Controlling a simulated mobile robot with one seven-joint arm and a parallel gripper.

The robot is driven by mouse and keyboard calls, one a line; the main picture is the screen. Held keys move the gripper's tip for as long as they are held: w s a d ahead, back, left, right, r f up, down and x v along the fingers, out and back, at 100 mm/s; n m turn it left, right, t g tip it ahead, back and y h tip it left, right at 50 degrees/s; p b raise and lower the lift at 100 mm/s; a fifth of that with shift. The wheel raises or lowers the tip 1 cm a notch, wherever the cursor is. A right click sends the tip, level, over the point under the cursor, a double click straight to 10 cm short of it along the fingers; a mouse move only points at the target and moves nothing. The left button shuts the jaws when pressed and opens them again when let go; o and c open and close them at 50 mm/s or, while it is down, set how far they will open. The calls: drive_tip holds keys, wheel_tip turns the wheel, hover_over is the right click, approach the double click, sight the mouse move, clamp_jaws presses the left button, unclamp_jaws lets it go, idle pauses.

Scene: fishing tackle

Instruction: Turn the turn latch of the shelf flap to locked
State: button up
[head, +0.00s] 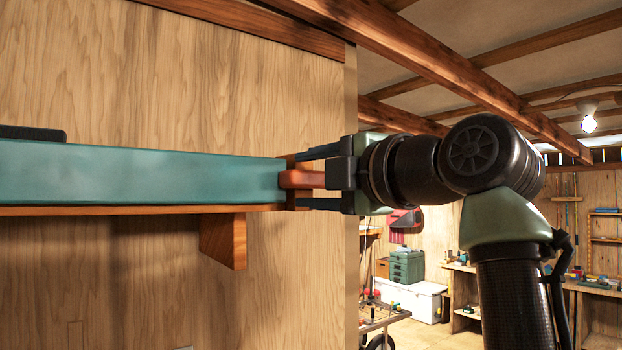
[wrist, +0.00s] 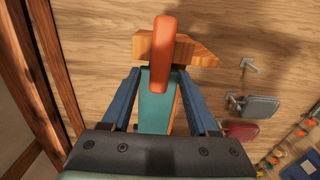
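The shelf flap (head: 140,175) is a long teal panel along a wooden shelf in the head view; part of it shows as a teal strip in the wrist view (wrist: 155,105). The turn latch (head: 301,179) is an orange-red bar at the flap's right end. It shows upright in the picture in the wrist view (wrist: 164,50), in front of a wooden piece. My gripper (head: 312,179) comes from the right, with one blue finger above the latch and one below. In the wrist view my gripper (wrist: 162,75) is open, with a gap on each side of the latch.
The shelf's wooden edge (head: 120,211) runs below the flap, with a bracket (head: 224,240) under it. A plywood wall (head: 180,75) stands close behind. A dark object (head: 32,133) shows above the flap at left. The workshop opens out at right.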

drive_tip(key=b+v, duration=0.5)
drive_tip(key=v, duration=0.8)
drive_tip(key=shift+b, duration=0.3)
drive_tip(key=w+a+f+m+t+h, duration=0.35)
drive_tip(key=f+m+t, duration=0.25)
drive_tip(key=m, duration=0.6)
drive_tip(key=s+a+f+m+t+h, duration=0.1)
drive_tip(key=s+m+t+h, duration=0.2)
drive_tip(key=s+m, duration=0.3)
drive_tip(key=s+a+f+m+t+h, duration=0.1)
drive_tip(key=s+a+m+t+h, duration=0.1)
drive_tip(key=s+m, duration=0.5)
drive_tip(key=shift+s+a+f+t+h, duration=0.2)
drive_tip(key=shift+s+f+t+h, duration=0.3)
drive_tip(key=shift+t+h, duration=0.45)
drive_tip(key=shift+s+r, duration=0.1)
